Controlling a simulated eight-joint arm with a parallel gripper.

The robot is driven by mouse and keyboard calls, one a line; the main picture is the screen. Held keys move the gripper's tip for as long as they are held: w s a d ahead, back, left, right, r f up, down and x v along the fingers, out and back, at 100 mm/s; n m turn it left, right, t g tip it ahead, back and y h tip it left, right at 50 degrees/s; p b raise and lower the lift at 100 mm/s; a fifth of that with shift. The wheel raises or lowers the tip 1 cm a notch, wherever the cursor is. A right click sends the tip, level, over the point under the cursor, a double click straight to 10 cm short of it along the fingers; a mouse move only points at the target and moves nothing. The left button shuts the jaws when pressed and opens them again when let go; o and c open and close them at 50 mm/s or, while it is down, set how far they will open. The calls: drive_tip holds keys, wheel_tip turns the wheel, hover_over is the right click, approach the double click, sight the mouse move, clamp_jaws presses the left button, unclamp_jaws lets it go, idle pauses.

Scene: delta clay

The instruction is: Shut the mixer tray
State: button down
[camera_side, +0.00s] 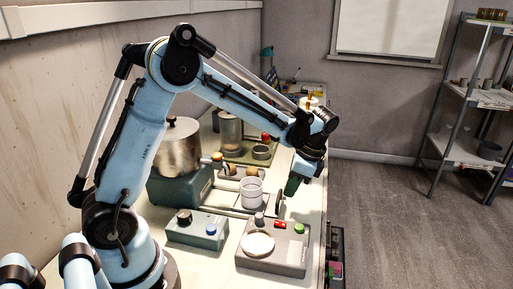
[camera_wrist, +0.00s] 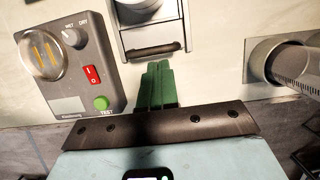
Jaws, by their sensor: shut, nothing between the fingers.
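The mixer (camera_side: 178,150) has a silver drum on a green base, left of centre in the side view. Its tray (camera_side: 232,208) sticks out to the right of the base, with a white cup (camera_side: 251,193) on it and an upright end piece (camera_side: 279,203). In the wrist view the tray's dark handle bar (camera_wrist: 152,51) shows at top centre, with part of the cup (camera_wrist: 142,8) above it. My gripper (camera_wrist: 158,70) has its green fingers together and empty, just short of the handle. In the side view my gripper (camera_side: 291,187) hangs right of the tray's end piece; contact cannot be told.
A tester box (camera_wrist: 70,55) with knob, red switch and green button stands left of my fingers in the wrist view; it also shows in the side view (camera_side: 275,250). A blue-grey control box (camera_side: 197,229) stands beside it. A grey cylinder (camera_wrist: 290,65) is at right.

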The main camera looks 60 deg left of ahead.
drive_tip(key=shift+s+a, duration=0.15)
drive_tip(key=shift+a, duration=0.05)
hover_over(263, 201)
drive_tip(key=shift+s, duration=0.1)
idle(0.5)
